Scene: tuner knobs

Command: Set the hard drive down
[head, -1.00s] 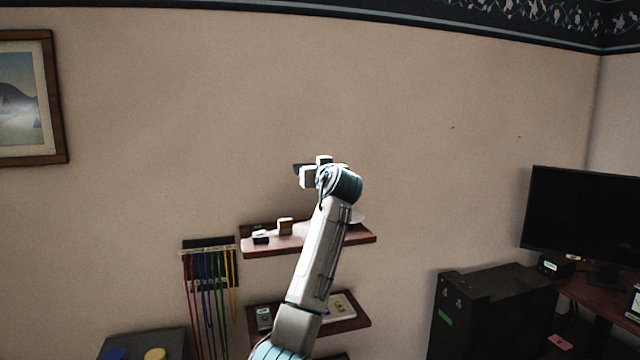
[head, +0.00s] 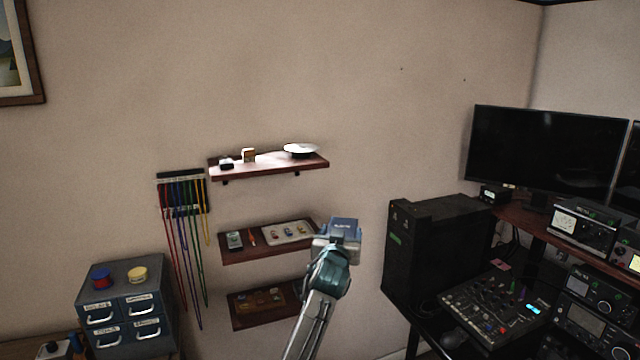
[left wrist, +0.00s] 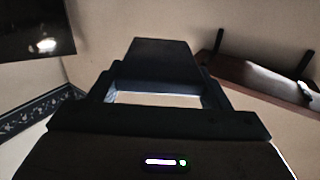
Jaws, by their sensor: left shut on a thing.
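My left gripper (head: 337,243) is shut on the hard drive, a small block with a dark blue labelled face (head: 344,227). It holds the drive in the air, to the right of the middle wall shelf (head: 233,256) in the picture. In the left wrist view the hard drive (left wrist: 160,60) shows as a dark block between the two fingers (left wrist: 156,82). Whether the drive touches anything behind it cannot be told, but no support shows under it. My right gripper is in no view.
The top shelf (head: 275,168) holds small items and a pale dish (head: 301,149). The middle shelf carries a tray (head: 288,232) of small parts. A lower shelf (head: 245,318) is partly behind my arm. A black computer tower (head: 425,250) stands right; a drawer cabinet (head: 125,310) left.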

